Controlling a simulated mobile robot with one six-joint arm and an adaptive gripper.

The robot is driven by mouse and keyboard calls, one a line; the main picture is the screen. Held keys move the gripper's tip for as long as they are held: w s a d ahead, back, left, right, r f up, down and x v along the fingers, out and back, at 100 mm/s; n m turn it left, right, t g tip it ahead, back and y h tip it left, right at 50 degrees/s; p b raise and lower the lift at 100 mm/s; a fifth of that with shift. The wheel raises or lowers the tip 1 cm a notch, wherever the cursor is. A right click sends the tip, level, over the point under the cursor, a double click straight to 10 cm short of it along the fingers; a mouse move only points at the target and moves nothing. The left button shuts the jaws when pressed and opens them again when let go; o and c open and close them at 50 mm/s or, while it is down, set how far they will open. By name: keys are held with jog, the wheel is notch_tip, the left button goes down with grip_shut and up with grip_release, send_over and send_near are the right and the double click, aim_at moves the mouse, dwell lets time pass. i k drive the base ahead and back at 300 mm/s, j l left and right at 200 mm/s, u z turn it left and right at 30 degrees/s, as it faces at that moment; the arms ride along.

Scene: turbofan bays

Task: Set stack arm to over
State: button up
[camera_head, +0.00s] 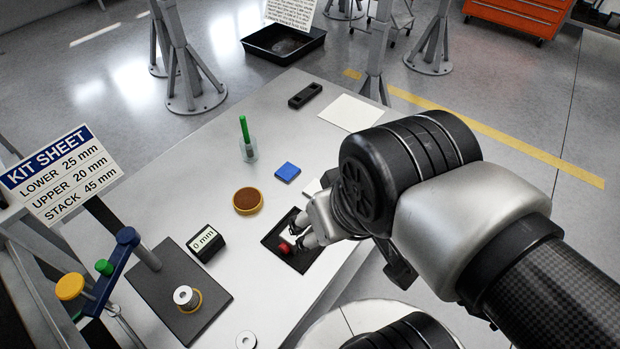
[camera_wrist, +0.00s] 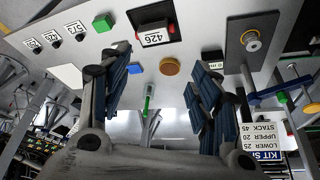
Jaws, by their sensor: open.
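The stack arm (camera_head: 112,268) is a blue bar on a grey post at the left, with a green knob (camera_head: 104,267) and a yellow round end (camera_head: 70,286). It points toward the lower left, beside the dark base plate (camera_head: 208,313) and not above the metal ring (camera_head: 187,297) on that plate. In the wrist view the blue arm (camera_wrist: 283,87) is at the right edge. My gripper (camera_head: 305,234) is open over the black tray with a red piece (camera_head: 285,248), far to the right of the arm. Its two fingers (camera_wrist: 160,62) are apart and empty.
A 0 mm readout (camera_head: 206,242) stands between the base plate and the black tray (camera_head: 296,262). A brown disc (camera_head: 247,201), blue square (camera_head: 288,172) and green stick in a clear cup (camera_head: 245,135) stand farther back. The kit sheet (camera_head: 60,174) rises behind the arm.

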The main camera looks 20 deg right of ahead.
aim_at(128, 238)
jog(key=u, duration=1.55)
